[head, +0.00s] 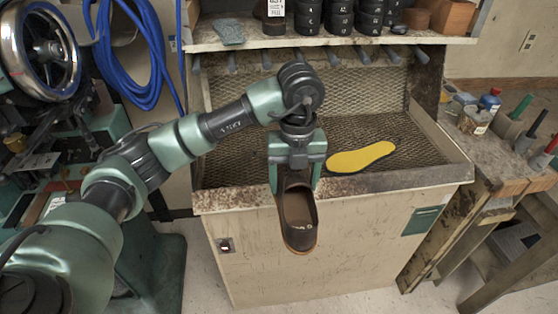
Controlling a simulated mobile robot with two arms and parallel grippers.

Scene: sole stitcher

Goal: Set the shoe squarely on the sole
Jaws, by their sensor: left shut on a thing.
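A brown open-topped shoe (299,238) hangs from my left gripper (296,182), which is shut on it. The shoe points toward the viewer, toe or heel end low, and shows in front of the bench's front edge. The yellow sole (360,157) with a dark rim lies flat on the mesh bench top, to the right of the gripper and farther back. The shoe and the sole are apart. The upper end of the shoe is partly hidden by the gripper. My right gripper is not in view.
The bench (330,240) has a raised wooden rim and a mesh back. A shelf (330,42) above it holds black cylinders. A workbench with bottles (490,100) and tools stands at the right. A machine with a handwheel (38,50) stands at the left. Mesh around the sole is clear.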

